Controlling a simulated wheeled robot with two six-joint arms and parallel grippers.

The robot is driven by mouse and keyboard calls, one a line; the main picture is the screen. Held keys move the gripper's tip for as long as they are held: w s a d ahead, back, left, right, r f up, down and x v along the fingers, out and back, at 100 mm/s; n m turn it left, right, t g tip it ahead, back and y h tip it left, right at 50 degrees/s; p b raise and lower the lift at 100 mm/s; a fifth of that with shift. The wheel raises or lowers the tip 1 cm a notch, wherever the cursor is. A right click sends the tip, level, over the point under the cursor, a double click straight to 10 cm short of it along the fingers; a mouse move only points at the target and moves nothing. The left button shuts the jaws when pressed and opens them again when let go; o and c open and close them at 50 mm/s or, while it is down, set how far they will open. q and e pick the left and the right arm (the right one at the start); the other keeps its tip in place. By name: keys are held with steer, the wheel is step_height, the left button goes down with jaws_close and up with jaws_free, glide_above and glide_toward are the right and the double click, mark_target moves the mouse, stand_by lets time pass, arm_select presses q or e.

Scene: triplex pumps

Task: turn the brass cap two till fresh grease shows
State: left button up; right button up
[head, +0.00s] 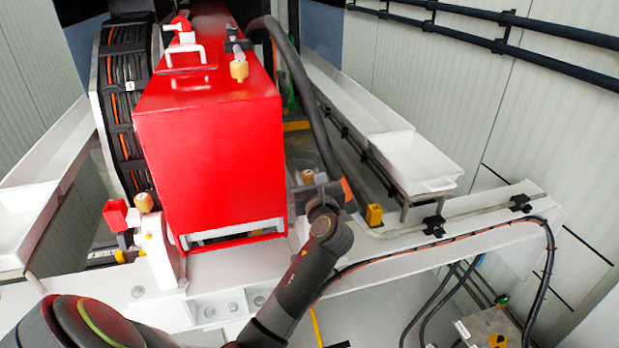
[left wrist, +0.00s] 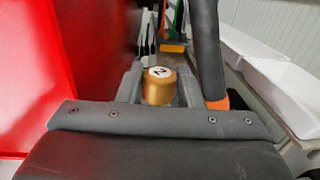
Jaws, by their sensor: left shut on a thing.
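Brass cap two (left wrist: 158,88) is a short golden cylinder with a white top marked with a dark 2, seen upright in the left wrist view. It also shows small in the head view (head: 307,176), beside the right side of the red pump housing (head: 208,150). My left gripper (left wrist: 158,85) is shut on the cap, one finger on each side. In the head view the same gripper (head: 312,182) reaches the cap from below. The cap's lower end is hidden, and I cannot make out any grease. My right gripper is not in view.
Other brass caps sit on top of the housing (head: 239,70) and at its lower left (head: 143,202). A thick black hose (left wrist: 207,50) with an orange band runs close to the right of the gripper. A white tray (head: 440,184) stands further right.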

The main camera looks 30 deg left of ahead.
arm_select(q)
steer(key=shift+c, duration=0.9)
steer(key=shift+s+a+m+t+h+p, duration=0.1)
steer(key=shift+m+t+h+p, duration=0.35)
steer(key=shift+m+t+h, duration=0.3)
steer(key=shift+h, duration=0.25)
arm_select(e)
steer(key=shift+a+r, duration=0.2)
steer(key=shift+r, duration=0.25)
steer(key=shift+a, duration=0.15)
arm_select(q)
steer(key=o, duration=1)
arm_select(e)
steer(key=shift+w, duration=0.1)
